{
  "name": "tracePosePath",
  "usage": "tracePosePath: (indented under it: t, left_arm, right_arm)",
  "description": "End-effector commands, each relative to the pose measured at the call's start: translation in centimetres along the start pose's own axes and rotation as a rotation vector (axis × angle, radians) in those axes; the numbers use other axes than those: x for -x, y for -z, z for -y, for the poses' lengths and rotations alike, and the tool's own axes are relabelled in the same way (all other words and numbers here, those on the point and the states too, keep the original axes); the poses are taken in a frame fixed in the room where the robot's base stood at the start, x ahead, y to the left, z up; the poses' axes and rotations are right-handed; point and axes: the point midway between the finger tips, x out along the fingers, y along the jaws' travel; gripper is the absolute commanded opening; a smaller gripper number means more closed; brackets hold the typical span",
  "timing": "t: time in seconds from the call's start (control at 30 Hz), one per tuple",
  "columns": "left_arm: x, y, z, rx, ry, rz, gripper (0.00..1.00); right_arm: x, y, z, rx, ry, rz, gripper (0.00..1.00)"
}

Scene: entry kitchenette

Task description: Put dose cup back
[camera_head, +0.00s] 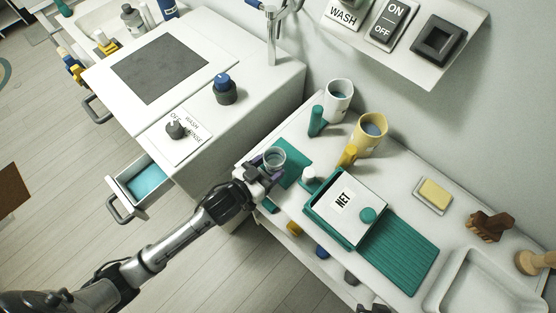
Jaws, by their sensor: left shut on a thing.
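The dose cup (274,156), a small clear cup with a grey rim, is upright at the left end of the white counter. It is over or on a teal mat (293,161); I cannot tell if it touches the mat. My left gripper (264,168) reaches in from the lower left and is shut on the dose cup, hiding its near lower side. My right gripper does not show.
Close right of the cup stand a small white-capped bottle (310,177) and a teal box with a white lid marked NET (345,204). An open drawer (142,187) juts out left.

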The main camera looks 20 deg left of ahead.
Motion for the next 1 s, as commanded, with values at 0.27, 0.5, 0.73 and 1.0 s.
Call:
tracePosePath:
  t: [0.27,0.5,0.73,1.0]
  left_arm:
    - [-3.7,0.3,0.0,0.000,0.000,0.000,0.35]
    - [-3.7,-0.9,-0.1,0.000,-0.001,-0.001,0.35]
    - [-3.7,-0.9,0.0,0.000,-0.001,-0.001,0.35]
    - [-3.8,-1.1,0.0,0.000,-0.001,-0.001,0.76]
  right_arm:
    - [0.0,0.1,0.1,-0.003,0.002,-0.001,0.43]
    - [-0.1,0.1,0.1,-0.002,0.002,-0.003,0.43]
    - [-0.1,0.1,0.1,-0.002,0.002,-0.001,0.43]
    - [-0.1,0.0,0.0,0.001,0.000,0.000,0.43]
